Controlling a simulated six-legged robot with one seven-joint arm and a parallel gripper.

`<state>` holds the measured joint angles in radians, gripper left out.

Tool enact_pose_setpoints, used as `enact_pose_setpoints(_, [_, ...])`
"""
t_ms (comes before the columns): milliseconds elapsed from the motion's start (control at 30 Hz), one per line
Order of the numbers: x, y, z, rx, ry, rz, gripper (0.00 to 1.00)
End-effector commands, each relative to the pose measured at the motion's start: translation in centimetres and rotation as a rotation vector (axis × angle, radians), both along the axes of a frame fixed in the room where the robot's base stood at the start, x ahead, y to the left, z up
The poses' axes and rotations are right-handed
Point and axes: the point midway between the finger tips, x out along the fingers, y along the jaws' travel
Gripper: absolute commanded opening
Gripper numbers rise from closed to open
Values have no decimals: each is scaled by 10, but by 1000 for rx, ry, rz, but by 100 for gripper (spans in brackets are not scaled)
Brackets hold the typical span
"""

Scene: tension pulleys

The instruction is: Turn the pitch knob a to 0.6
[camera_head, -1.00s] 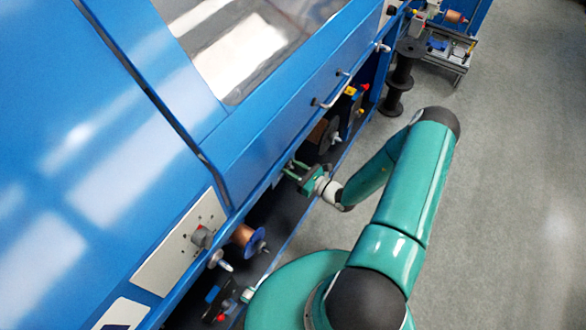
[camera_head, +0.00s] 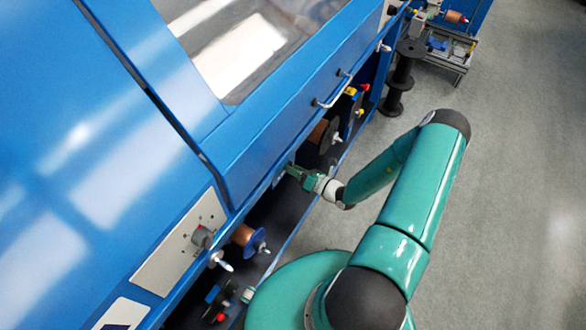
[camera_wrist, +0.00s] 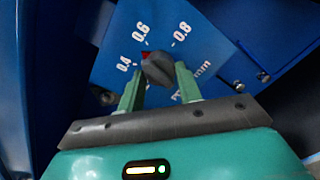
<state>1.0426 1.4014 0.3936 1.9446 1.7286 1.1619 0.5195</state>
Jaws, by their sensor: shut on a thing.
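The pitch knob a (camera_wrist: 157,68) is a dark grey knob with a red mark, on a blue plate (camera_wrist: 108,62) with white numbers 0.4, 0.6 and 0.8, in the wrist view. The red mark is at its upper left, between 0.4 and 0.6; its exact reading is hard to tell. My gripper (camera_wrist: 160,76) is shut on the knob, a green finger on each side. In the head view my gripper (camera_head: 291,170) is at the lower edge of the blue machine (camera_head: 255,160), and the knob is hidden there.
Open grey floor (camera_head: 520,200) lies at the right.

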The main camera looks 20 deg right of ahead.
Motion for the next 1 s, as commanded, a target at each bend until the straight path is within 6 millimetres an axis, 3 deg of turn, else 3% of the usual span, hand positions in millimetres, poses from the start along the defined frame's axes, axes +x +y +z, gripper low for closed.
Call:
enact_pose_setpoints(433, [0,0,1,245,162,-1,12])
enact_pose_setpoints(1000, [0,0,1,298,198,0,12])
